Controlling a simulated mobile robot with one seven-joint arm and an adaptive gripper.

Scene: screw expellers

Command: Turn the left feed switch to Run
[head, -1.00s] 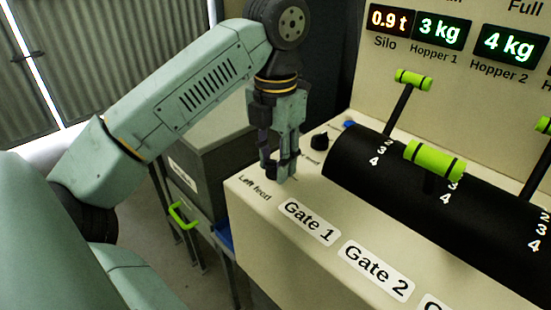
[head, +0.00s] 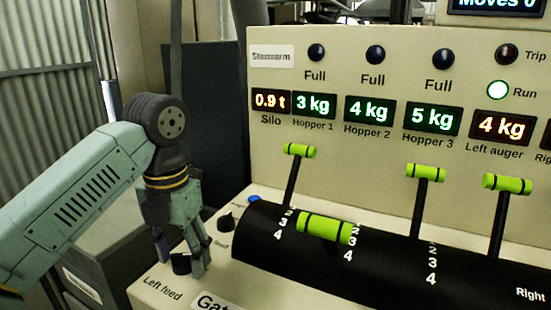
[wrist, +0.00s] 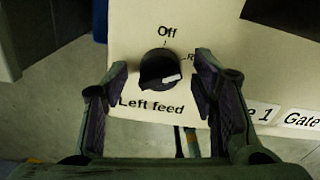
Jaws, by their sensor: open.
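The left feed switch is a black round knob (wrist: 155,68) with a white pointer, above its "Left feed" label in the wrist view. The pointer aims right and slightly down, a little below the partly hidden "R" label, away from "Off" at the top. In the head view the knob (head: 181,264) sits at the console's left end. My gripper (wrist: 161,72) is open, with one finger on each side of the knob. Gaps to the fingers show in the wrist view. In the head view my gripper (head: 182,254) points down over the knob.
Another black knob (head: 226,222) and a blue button (head: 254,198) are close behind. A black drum cover (head: 385,258) with green-handled levers (head: 425,173) stands right of my gripper. A green Run lamp (head: 498,90) is lit, and the left auger display (head: 504,126) reads 4 kg.

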